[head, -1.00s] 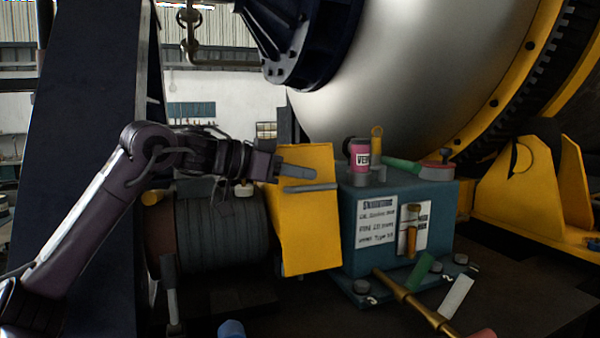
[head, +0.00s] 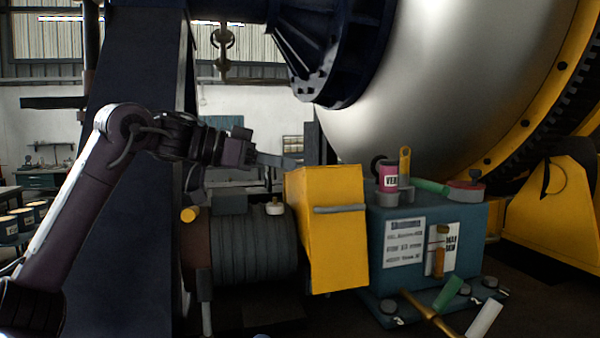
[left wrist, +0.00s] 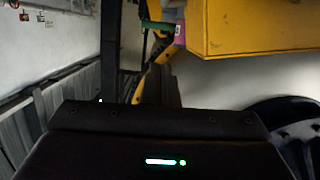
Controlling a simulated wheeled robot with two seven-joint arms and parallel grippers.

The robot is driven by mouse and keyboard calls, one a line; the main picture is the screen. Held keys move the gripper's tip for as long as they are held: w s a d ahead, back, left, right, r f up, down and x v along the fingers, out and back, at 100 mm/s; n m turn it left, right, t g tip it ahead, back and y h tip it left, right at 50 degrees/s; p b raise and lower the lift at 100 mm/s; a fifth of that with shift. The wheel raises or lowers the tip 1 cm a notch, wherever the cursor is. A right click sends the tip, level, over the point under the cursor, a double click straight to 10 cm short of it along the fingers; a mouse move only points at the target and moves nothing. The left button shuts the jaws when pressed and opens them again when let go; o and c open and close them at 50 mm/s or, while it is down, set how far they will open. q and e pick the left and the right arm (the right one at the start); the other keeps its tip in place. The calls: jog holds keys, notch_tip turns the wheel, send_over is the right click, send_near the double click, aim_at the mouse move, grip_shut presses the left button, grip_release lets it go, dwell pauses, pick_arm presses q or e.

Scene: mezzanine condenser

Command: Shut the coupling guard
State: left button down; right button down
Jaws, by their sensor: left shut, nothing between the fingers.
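The coupling guard (head: 335,255) is a yellow box-like cover between the ribbed motor and the teal gearbox in the head view. A grey bar handle (head: 340,209) runs across its front. I cannot tell how far the guard stands open. My left gripper (head: 291,162) is shut and empty, with its fingertips at the guard's upper left corner; I cannot tell whether they touch it. In the left wrist view a yellow panel (left wrist: 255,30), probably the guard, fills the upper right, and the fingers do not show clearly. My right gripper is not in view.
The teal gearbox (head: 470,225) stands right of the guard, with a pink can (head: 388,178) and other small items on top. The ribbed motor (head: 255,245) is on the left. A large steel drum (head: 430,80) rises behind. A brass rod (head: 430,315) lies in front.

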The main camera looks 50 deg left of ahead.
pick_arm(q)
jog(key=a+r+n+p, duration=0.2)
jog(key=a+r, duration=0.4)
jog(key=a, duration=0.3)
jog(key=shift+h, duration=0.4)
jog(key=p+x, duration=0.1)
jog(key=x, duration=0.2)
jog(key=f+p+x, duration=0.1)
jog(key=x, duration=0.3)
jog(key=f+p+x, duration=0.1)
jog(key=x, duration=0.3)
jog(key=shift+d+f, duration=0.1)
jog(key=shift+f, duration=0.1)
jog(key=shift+s+f, duration=0.1)
jog(key=shift+f, duration=0.55)
jog(key=shift+d, duration=0.15)
